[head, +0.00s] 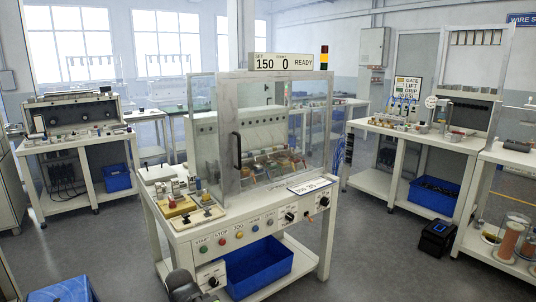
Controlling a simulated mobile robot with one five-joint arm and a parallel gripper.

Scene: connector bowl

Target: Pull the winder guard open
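The winder guard (229,118) is a clear panel with a grey edge frame on the bench machine in the middle of the head view. A black upright bar handle (237,151) is on its left part. The guard appears to stand across the front of the winder, whose spools and parts (275,163) show through it.
The bench front (250,231) carries buttons and knobs, with a blue bin (262,265) below. Small fixtures (181,204) stand on its left top. A sign above reads READY (284,62). Other benches stand left and right.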

